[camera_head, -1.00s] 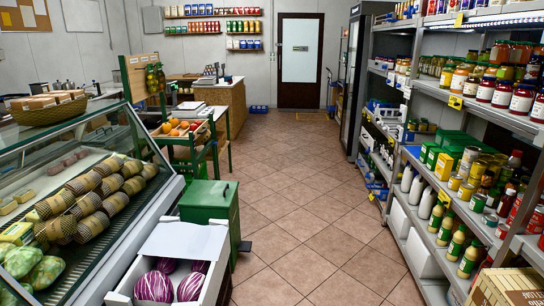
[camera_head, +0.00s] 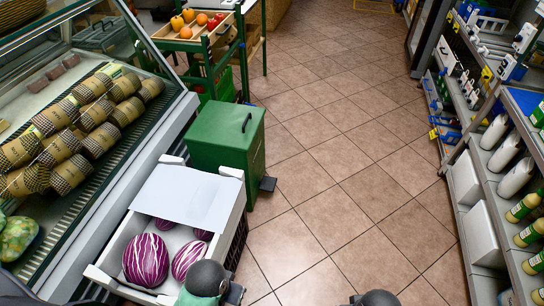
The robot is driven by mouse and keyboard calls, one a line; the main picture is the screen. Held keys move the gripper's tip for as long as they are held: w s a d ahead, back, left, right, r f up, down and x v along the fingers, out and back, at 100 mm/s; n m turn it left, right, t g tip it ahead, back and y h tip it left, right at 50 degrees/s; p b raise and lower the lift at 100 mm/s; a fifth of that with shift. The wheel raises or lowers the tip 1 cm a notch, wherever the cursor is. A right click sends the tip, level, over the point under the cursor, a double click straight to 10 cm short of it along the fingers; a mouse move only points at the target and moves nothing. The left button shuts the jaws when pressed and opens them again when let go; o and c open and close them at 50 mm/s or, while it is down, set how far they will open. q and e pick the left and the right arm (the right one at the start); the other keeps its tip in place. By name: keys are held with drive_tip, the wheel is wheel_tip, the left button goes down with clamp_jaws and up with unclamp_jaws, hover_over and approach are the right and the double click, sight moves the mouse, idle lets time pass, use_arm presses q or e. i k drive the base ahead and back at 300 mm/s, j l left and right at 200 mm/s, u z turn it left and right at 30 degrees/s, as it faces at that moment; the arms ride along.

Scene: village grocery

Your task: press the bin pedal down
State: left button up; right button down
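The green bin (camera_head: 226,140) stands on the tiled floor at the end of the glass counter, with its lid shut and a dark handle (camera_head: 246,122) on the lid. Its small dark pedal (camera_head: 267,184) sticks out low on the right side, close to the floor. Nothing touches the pedal. Dark rounded parts of my own arms show at the bottom edge, but neither gripper can be made out.
A white crate (camera_head: 112,277) with striped red cabbages (camera_head: 146,258) and a pale panel (camera_head: 187,196) stands in front of the bin. The glass counter (camera_head: 160,132) lies left, stocked shelves right. The tiled aisle (camera_head: 335,190) right of the pedal is clear.

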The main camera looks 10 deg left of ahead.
sight(267, 184)
drive_tip(key=i+l+u, duration=0.1)
drive_tip(key=i+u, duration=0.15)
drive_tip(key=i, duration=0.2)
drive_tip(key=i+l+u, duration=0.2)
drive_tip(key=i, duration=0.3)
